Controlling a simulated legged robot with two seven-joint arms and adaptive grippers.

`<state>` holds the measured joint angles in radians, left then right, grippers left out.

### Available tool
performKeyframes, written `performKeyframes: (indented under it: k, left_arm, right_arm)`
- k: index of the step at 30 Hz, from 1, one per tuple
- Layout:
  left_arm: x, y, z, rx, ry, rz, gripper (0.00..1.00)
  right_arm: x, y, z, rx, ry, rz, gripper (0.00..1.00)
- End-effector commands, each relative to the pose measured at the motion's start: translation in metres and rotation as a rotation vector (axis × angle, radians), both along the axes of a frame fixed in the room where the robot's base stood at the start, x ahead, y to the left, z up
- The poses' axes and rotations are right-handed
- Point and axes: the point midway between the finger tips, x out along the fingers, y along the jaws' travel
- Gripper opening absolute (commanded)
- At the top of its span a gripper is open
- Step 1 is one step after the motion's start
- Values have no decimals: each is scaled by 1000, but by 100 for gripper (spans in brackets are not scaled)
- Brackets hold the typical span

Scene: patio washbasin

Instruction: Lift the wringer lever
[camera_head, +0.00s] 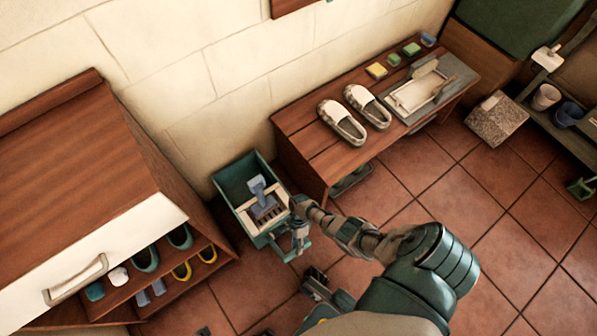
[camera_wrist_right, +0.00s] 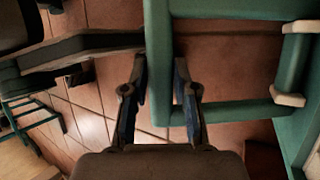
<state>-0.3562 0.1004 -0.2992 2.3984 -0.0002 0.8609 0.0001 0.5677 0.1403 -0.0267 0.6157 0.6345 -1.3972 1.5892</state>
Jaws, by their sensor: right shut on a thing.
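A teal wringer bucket (camera_head: 228,178) stands on the tiles beside the wooden bench in the head view. A blue-grey part and a slatted cream part (camera_head: 268,212) show inside it. My right gripper (camera_head: 299,236) is at the bucket's near right side. In the wrist view the right gripper (camera_wrist_right: 159,78) has one finger on each side of an upright teal bar (camera_wrist_right: 158,40) and is shut on it. The bar joins a teal frame (camera_wrist_right: 235,112) with cream corner pieces. I cannot tell for certain that this bar is the wringer lever.
The bench (camera_head: 310,150) holds slippers (camera_head: 342,122), sponges (camera_head: 376,70) and a washbasin (camera_head: 418,92). A wooden cabinet (camera_head: 90,170) with shoes stands left of the bucket. Free tiled floor (camera_head: 500,250) lies to the right.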

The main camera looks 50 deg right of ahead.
Motion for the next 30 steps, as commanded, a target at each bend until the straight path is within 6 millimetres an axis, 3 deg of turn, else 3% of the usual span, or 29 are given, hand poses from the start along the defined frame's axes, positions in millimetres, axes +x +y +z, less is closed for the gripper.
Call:
performKeyframes:
  k: [1,8,9,12,23,30]
  left_arm:
    - [0,0,0,2,1,0,91]
    - [0,1,1,2,0,1,91]
    - [0,1,1,2,-1,2,91]
    - [0,1,2,2,-2,2,91]
    - [-2,1,4,0,-11,4,91]
    - [-2,1,3,1,-8,2,91]
  right_arm:
    - [11,0,3,-2,-26,-2,0]
    - [12,-1,3,-3,-30,-3,0]
    - [12,-1,3,-3,-30,-3,33]
    - [11,-1,3,-2,-27,-3,52]
    - [8,-3,4,-3,-17,-3,52]
    - [23,-23,37,-4,-20,-3,52]
